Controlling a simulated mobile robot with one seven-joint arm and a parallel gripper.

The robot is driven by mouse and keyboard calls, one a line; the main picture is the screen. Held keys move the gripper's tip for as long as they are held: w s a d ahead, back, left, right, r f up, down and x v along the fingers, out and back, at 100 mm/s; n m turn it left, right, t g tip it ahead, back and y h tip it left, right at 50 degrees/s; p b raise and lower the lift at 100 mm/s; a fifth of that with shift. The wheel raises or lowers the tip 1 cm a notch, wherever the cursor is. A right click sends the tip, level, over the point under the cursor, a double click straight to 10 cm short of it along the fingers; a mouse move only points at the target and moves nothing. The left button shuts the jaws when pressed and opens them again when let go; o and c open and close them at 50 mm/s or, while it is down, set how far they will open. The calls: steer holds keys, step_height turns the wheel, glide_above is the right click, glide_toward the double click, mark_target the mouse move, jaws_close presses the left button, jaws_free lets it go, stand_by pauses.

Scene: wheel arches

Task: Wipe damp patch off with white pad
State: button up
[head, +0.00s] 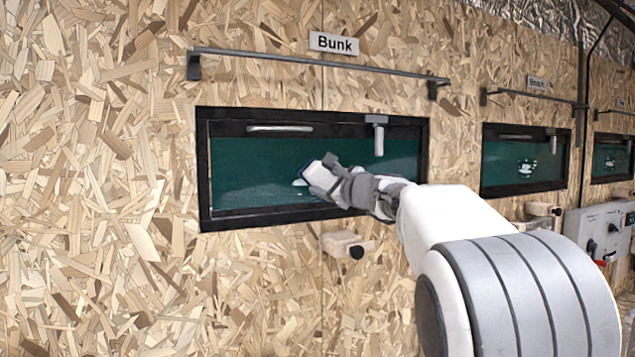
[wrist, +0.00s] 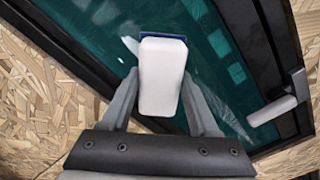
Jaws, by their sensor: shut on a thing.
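The white pad (wrist: 161,76) with a blue face is held between the fingers of my gripper (wrist: 162,115). In the head view the pad (head: 319,175) is against or very close to the green pane (head: 255,165) of the window under the "Bunk" sign; I cannot tell if it touches. A pale damp patch (head: 299,183) shows on the pane just left of the pad. In the wrist view a small pale bit of the patch (wrist: 130,44) shows beside the pad's blue edge. The pad and my gripper (head: 335,177) hide part of the pane.
A black frame (head: 204,175) surrounds the pane, with a latch handle (head: 378,135) at its upper right. A dark rail (head: 315,61) runs above. A wooden block (head: 345,244) juts out below. A second window (head: 522,160) with pale marks is to the right.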

steer(key=d, duration=0.1)
steer(key=w+d, duration=0.1)
steer(key=d, duration=0.1)
steer(key=w+d, duration=0.1)
steer(key=d, duration=0.1)
steer(key=shift+w+d, duration=0.1)
stand_by(0.4)
steer(key=shift+s+a, duration=0.3)
steer(key=shift+a, duration=0.5)
steer(key=shift+s+a+b, duration=0.5)
steer(key=shift+s+a, duration=0.15)
steer(key=shift+a, duration=0.95)
steer(key=shift+s+a+b, duration=0.5)
steer(key=shift+s+a, duration=0.2)
steer(key=shift+a, duration=0.9)
steer(key=shift+s+a+b, duration=0.5)
steer(key=shift+s+a, duration=0.15)
steer(key=shift+a, duration=0.95)
steer(key=b+v, duration=0.2)
steer(key=v, duration=0.4)
steer(key=shift+s+d, duration=0.1)
